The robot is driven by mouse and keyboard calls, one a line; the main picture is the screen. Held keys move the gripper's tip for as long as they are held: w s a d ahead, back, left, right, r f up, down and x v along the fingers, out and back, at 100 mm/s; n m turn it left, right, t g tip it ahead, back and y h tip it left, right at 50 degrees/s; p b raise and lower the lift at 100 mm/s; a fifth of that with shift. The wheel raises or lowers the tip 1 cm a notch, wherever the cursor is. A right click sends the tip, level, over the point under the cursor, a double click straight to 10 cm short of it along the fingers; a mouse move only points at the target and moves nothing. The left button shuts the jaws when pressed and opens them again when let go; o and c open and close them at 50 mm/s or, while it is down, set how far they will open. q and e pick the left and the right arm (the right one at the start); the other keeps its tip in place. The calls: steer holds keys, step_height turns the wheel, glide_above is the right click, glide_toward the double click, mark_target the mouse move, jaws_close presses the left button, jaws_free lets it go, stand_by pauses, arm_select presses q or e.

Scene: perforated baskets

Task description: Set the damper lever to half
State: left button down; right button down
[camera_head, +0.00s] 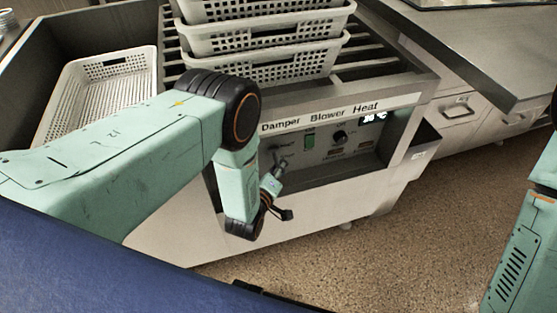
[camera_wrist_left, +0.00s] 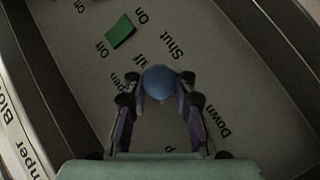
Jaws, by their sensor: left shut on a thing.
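The damper lever shows end-on in the left wrist view as a round blue knob (camera_wrist_left: 158,80), with its shaft hidden behind it. The panel around the knob carries "Shut" at its upper right, a partly covered word ending in "lf" just above and "Open" at its left. My left gripper (camera_wrist_left: 159,96) has its two fingers on either side of the knob and is shut on it. In the head view my left gripper (camera_head: 277,172) reaches the panel below the "Damper" label, where it largely hides the lever. My right gripper is out of view.
Right of the lever are a green blower switch (camera_head: 310,140), a black heat knob (camera_head: 339,137) and a lit display (camera_head: 374,117). Stacked white perforated baskets (camera_head: 290,68) stand on the slatted top above. Another basket (camera_head: 65,105) is at left. Open floor (camera_head: 440,240) lies at right.

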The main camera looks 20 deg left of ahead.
arm_select(q)
steer(key=shift+s+r+n+g+h+p, duration=0.1)
steer(key=shift+r+n+g+h+p, duration=0.35)
steer(key=shift+g+p, duration=0.8)
steer(key=shift+r, duration=0.15)
steer(key=c, duration=1.1)
jaws_free()
steer(key=shift+o, duration=0.2)
steer(key=v, duration=1.2)
steer(key=shift+d, duration=0.15)
